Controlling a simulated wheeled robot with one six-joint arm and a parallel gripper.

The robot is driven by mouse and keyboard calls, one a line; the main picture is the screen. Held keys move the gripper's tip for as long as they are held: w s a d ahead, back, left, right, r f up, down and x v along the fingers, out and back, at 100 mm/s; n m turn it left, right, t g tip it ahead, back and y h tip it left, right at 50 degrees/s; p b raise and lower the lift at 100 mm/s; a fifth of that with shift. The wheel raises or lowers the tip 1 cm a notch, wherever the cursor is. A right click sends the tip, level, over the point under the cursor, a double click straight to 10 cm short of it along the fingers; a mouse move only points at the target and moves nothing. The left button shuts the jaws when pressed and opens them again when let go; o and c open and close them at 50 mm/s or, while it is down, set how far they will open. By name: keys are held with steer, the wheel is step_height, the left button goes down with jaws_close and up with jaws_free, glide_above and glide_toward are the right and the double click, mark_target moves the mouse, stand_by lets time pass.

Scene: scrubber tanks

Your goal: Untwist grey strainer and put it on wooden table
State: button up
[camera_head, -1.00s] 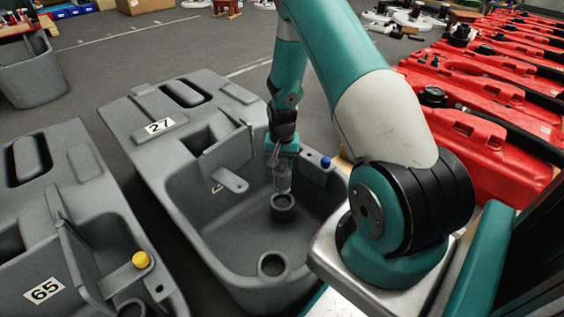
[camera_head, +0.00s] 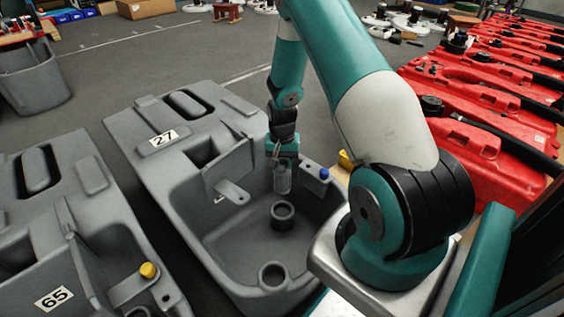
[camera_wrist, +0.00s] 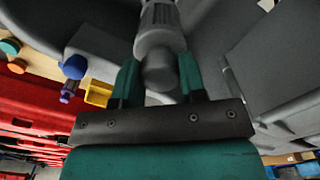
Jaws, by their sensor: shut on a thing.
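The grey strainer (camera_head: 282,179) hangs below my gripper (camera_head: 281,158) in the head view, inside the basin of the grey tank marked 27 (camera_head: 176,160). Its lower end is above and apart from the round grey socket (camera_head: 282,215) on the basin floor. In the wrist view, the strainer (camera_wrist: 159,38) sits between the two teal fingers of my gripper (camera_wrist: 158,72), which is shut on it. A strip of the wooden table (camera_wrist: 42,62) seems to show at the left of the wrist view, with coloured knobs in front of it.
A blue knob (camera_head: 324,174) stands on the tank's right rim. A second round opening (camera_head: 272,273) is at the basin's front. Tank 65 (camera_head: 75,245) with a yellow knob (camera_head: 148,270) is at left. Red tanks (camera_head: 485,150) line the right. Open floor lies behind.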

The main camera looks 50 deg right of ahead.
steer(key=shift+r+p, duration=2.3)
steer(key=shift+r, duration=0.55)
steer(key=shift+r+p, duration=2.8)
steer(key=shift+r, duration=0.2)
